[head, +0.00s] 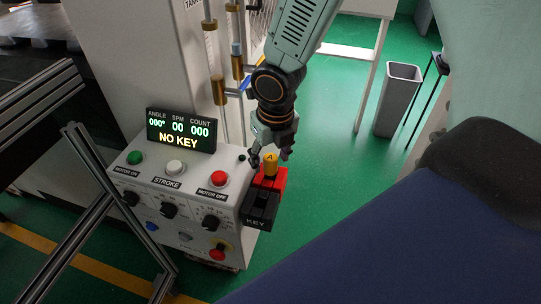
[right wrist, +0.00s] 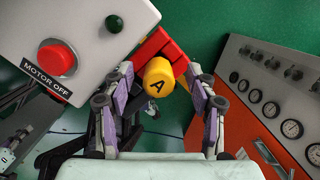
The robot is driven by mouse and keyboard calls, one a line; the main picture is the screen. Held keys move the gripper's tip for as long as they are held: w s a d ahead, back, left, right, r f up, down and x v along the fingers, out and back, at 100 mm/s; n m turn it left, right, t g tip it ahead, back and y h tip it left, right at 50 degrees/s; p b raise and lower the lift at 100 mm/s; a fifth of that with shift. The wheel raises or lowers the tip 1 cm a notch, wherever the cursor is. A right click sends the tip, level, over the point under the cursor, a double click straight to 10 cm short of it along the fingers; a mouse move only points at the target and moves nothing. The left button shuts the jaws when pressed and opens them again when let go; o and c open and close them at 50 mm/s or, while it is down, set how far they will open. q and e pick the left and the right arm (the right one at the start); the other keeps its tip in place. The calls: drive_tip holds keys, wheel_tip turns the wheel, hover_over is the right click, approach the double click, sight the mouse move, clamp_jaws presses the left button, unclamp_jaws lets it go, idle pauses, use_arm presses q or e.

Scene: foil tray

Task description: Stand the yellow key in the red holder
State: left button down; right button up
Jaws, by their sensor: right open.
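The yellow key (head: 270,168) has a round cap and stands upright at the red holder (head: 280,181) on the right side of the control box. In the right wrist view the cap of the yellow key (right wrist: 158,86) bears a black "A", and the red holder (right wrist: 153,44) shows behind it. How deep the key sits is hidden. My right gripper (head: 270,157) is open above the key. In the right wrist view its fingers stand on either side of the cap, with gaps showing. My left gripper is not in view.
The control box (head: 133,172) has knobs and buttons; its display (head: 181,131) reads "NO KEY". A black holder marked KEY (head: 260,208) is in front of the red one. A gauge panel (right wrist: 270,95) stands at right in the wrist view. A grey bin (head: 397,100) stands behind.

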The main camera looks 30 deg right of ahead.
drive_tip(key=shift+s+r, duration=0.1)
drive_tip(key=shift+r, duration=0.2)
wheel_tip(320, 180, up, 11)
drive_tip(key=s, duration=0.1)
drive_tip(key=shift+s+r, duration=0.15)
drive_tip(key=shift+s, duration=0.15)
drive_tip(key=shift+a, duration=0.15)
idle(0.5)
